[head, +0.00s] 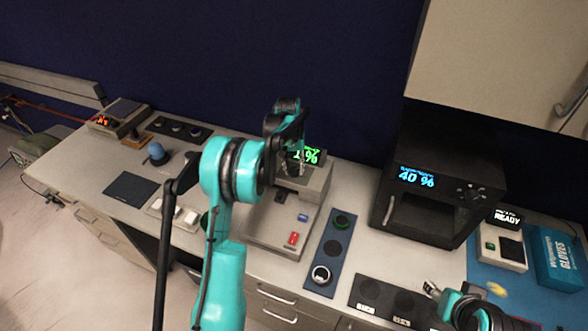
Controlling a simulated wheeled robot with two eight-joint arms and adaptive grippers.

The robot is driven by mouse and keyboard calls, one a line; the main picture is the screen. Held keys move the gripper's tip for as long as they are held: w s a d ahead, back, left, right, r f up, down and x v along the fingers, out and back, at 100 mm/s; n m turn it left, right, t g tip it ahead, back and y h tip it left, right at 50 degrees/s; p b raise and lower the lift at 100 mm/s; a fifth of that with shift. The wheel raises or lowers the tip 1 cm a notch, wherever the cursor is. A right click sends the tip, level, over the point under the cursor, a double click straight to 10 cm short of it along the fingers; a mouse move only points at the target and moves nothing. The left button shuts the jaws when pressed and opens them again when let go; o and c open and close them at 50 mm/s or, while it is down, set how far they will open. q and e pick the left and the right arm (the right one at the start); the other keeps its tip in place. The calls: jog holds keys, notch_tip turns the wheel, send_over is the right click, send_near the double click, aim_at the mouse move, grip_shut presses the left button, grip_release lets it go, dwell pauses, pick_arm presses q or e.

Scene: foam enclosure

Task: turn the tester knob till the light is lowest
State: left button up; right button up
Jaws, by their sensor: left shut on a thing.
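The tester appears to be the grey bench unit (262,226) in the middle of the bench, with a red switch, a blue button and a lit green display (309,155). The display is partly covered by my gripper; a percent sign shows, but the full number is not readable. My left gripper (300,162) points down over the upper part of this unit, in front of the display. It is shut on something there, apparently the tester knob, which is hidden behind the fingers. My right gripper (450,294) is low at the right, apart from the tester; its fingers are small and unclear.
A black oven-like unit (410,218) reading 40 % stands right of the tester. A blue strip (320,279) with round places lies between them. A READY box (502,246) and a blue glove box (558,258) stand far right. A dark mat (131,189) lies left.

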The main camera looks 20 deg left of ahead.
aim_at(292, 170)
dwell(0.4)
pick_arm(q)
jog(key=o, duration=1.2)
jog(key=shift+c, duration=0.2)
notch_tip(292, 170, up, 12)
jog(key=shift+a, duration=0.35)
jog(key=shift+s, duration=0.1)
